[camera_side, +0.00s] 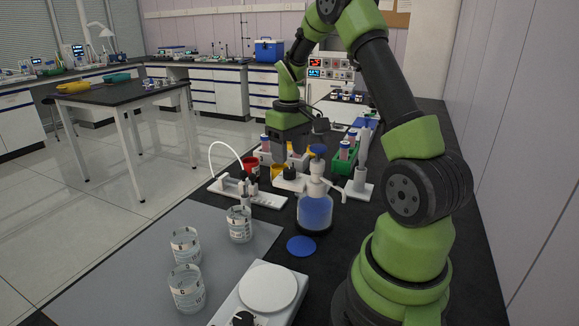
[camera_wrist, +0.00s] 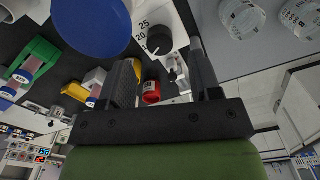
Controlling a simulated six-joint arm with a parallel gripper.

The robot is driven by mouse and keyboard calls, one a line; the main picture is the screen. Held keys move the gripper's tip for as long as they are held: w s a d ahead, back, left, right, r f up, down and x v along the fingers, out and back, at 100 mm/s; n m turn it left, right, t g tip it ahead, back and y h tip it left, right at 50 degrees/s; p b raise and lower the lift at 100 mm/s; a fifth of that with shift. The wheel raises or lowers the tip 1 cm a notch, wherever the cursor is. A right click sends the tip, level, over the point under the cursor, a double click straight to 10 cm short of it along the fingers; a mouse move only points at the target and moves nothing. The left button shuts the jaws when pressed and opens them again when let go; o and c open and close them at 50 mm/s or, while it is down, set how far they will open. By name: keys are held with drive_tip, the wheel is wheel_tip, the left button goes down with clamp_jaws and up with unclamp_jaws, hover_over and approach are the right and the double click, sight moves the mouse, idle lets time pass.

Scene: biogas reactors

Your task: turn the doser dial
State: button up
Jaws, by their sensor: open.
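The doser dial is a black knob (camera_wrist: 159,40) on a white plate printed with numbers, 20 and 25 being readable, in the wrist view. My gripper points downward. In the wrist view its two dark fingers (camera_wrist: 164,72) are spread apart, with nothing held between them. The dial lies in line with the gap, past the fingertips. I cannot tell how far above the knob the tips are.
A pump bottle (camera_side: 315,211) with blue liquid stands close in front. Its blue top is probably the large disc (camera_wrist: 92,24). Marked glass beakers (camera_side: 187,289) stand on the grey mat (camera_side: 135,270).

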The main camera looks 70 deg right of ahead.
sight(289, 169)
drive_tip(key=shift+f, duration=2.3)
drive_tip(key=c, duration=0.9)
drive_tip(key=m, duration=0.4)
drive_tip(key=shift+m, duration=0.4)
drive_tip(key=shift+c, duration=0.2)
drive_tip(key=o, duration=0.9)
drive_tip(key=shift+o, duration=0.2)
drive_tip(key=shift+r, duration=0.1)
wheel_tip(289, 169, up, 10)
